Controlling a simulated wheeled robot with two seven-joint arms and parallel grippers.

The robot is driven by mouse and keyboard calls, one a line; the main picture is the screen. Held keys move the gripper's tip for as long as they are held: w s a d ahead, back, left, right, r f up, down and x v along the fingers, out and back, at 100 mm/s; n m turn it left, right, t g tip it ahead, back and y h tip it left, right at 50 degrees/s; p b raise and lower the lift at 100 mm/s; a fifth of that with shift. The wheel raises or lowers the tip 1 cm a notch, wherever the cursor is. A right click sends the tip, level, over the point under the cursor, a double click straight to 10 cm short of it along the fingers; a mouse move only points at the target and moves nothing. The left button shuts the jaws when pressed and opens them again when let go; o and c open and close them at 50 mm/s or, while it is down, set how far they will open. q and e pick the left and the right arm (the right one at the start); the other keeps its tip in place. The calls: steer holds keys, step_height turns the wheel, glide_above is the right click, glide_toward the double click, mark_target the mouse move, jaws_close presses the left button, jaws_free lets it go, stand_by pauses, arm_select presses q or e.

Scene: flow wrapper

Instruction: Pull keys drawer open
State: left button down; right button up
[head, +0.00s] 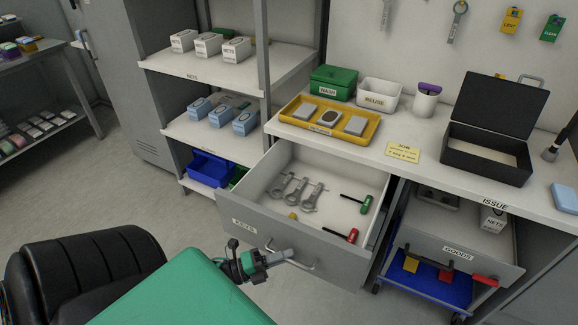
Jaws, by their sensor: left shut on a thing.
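The keys drawer (333,220) is pulled out from under the counter, and its inside shows. Its grey front carries a KEYS label (244,226) and a bar handle (303,266). Several grey wrench-like keys, a green-handled tool (364,203), a red-handled tool (351,236) and a small yellow piece lie in it. My left gripper (284,256) is at the drawer front, shut on the bar handle. The fingertips are small and partly hidden. My right gripper is not in view.
On the counter are a yellow tray (293,120), a green WASH box (333,80), a white REUSE bin (379,94) and an open black case (490,160). The goods drawer (420,246) is to the right, above a blue cart shelf (425,284).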

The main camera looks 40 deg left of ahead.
arm_select(q)
steer(key=shift+s, duration=0.2)
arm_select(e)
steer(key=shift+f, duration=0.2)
arm_select(q)
steer(key=c, duration=1.5)
jaws_free()
